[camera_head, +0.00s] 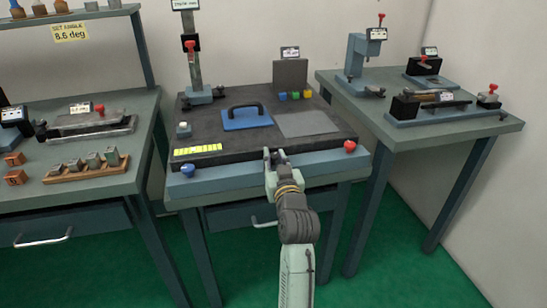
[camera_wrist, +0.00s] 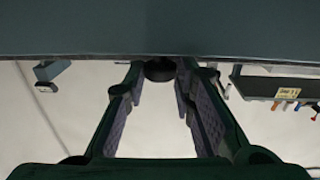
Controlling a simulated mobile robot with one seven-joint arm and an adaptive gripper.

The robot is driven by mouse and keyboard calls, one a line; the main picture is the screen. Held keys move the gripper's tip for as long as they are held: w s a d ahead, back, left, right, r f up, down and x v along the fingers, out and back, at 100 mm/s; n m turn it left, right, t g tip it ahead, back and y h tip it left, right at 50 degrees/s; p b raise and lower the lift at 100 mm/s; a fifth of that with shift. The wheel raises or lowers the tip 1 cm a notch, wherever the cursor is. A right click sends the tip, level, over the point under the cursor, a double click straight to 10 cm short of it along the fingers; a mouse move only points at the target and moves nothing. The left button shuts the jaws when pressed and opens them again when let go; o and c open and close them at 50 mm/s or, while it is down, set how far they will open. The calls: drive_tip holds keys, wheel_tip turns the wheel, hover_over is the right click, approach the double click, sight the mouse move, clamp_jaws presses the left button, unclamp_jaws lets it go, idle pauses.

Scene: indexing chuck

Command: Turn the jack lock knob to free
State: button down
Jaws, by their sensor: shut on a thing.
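My gripper (camera_head: 275,156) is at the front edge of the middle bench, between a blue knob (camera_head: 187,170) on the left and a red knob (camera_head: 350,146) on the right. In the wrist view my gripper (camera_wrist: 159,75) has its two fingers on either side of a dark round knob (camera_wrist: 159,69), and is shut on it. That knob sits against the lower edge of a blue-grey surface (camera_wrist: 150,28).
The dark plate (camera_head: 225,152) on the middle bench carries a blue block with a black handle (camera_head: 246,117), a grey sheet (camera_head: 306,123) and a column stand (camera_head: 195,70). Benches with fixtures stand left (camera_head: 90,190) and right (camera_head: 440,135). Green floor is clear in front.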

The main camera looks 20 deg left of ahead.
drive_tip(key=n+g+y+b, duration=0.1)
drive_tip(key=b, duration=0.1)
drive_tip(key=n+g+y+b, duration=0.3)
drive_tip(key=y, duration=0.1)
drive_tip(key=shift+w+d+f+g+b, duration=0.3)
drive_tip(key=shift+w+d+b, duration=0.05)
drive_tip(key=shift+d+b, duration=0.05)
drive_tip(key=n+g+y+b, duration=0.1)
drive_tip(key=g+b, duration=0.1)
drive_tip(key=n+g+y+b, duration=0.1)
drive_tip(key=n+g, duration=0.1)
drive_tip(key=shift+w+r+n+y+b, duration=0.1)
drive_tip(key=shift+r+n+y+b, duration=0.05)
drive_tip(key=shift+n+y+b, duration=0.2)
drive_tip(key=shift+w+r+n+g+y+b, duration=0.1)
drive_tip(key=shift+n+g+y+b, duration=0.25)
drive_tip(key=shift+n+g+b, duration=0.95)
drive_tip(key=shift+m+g+p, duration=0.25)
drive_tip(key=shift+g+p, duration=0.15)
drive_tip(key=shift+g, duration=0.1)
drive_tip(key=shift+a, duration=0.1)
drive_tip(key=c, duration=1.7)
unclamp_jaws()
drive_tip(key=shift+o, duration=0.2)
